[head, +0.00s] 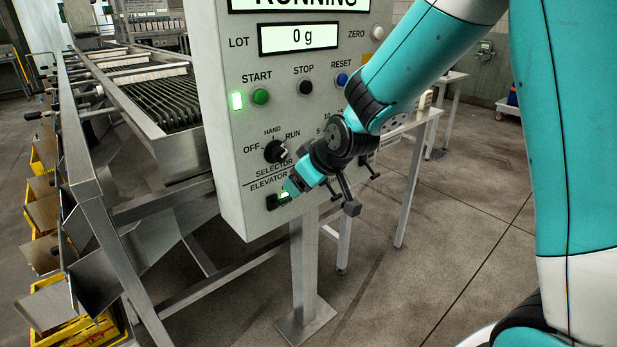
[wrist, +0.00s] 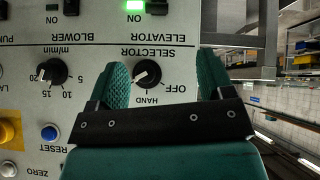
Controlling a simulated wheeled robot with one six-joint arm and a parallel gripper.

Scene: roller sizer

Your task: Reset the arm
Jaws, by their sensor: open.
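My arm, teal and black, reaches from the right in the head view to the grey control panel (head: 222,140). My gripper (head: 291,188) is open and empty, its teal fingertips close in front of the panel's lower part, below the selector knob (head: 275,151). In the wrist view the panel appears upside down. There the selector knob (wrist: 147,73) shows between the two spread fingers; whether they touch the panel cannot be told. The knob's white pointer is turned away from OFF, toward the RUN side. The elevator switch (wrist: 157,7) has a lit green ON lamp (wrist: 134,6).
The panel has a green START button (head: 260,96), black STOP (head: 305,87), blue RESET (head: 342,79) and a display (head: 300,38) reading 0 g. The roller sizer (head: 160,100) stands left, with yellow crates (head: 60,310) below. Open floor lies right of the panel post (head: 304,270).

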